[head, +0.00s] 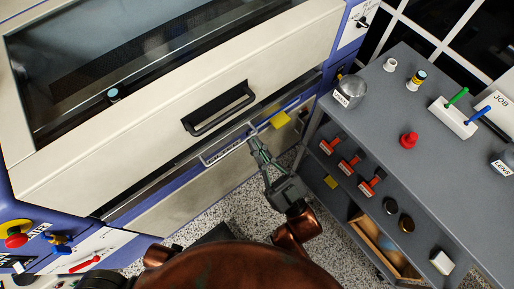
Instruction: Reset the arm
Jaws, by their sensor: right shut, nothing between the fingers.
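My right gripper (256,141) reaches out in the middle of the head view, with its fingers together and nothing between them. Its fingertips appear in front of a pale, labelled edge strip (222,151) on the front of the large cream-and-blue machine (160,207), below the lid's black handle (219,108). I cannot tell whether they touch it. My left gripper is not in view.
The machine's windowed lid (300,45) looks lowered. A yellow tag (280,120) is by its front edge. A grey bench (440,165) at right holds a jar (351,89), red knob (409,140) and pen holder (452,118). Speckled floor (235,205) lies between.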

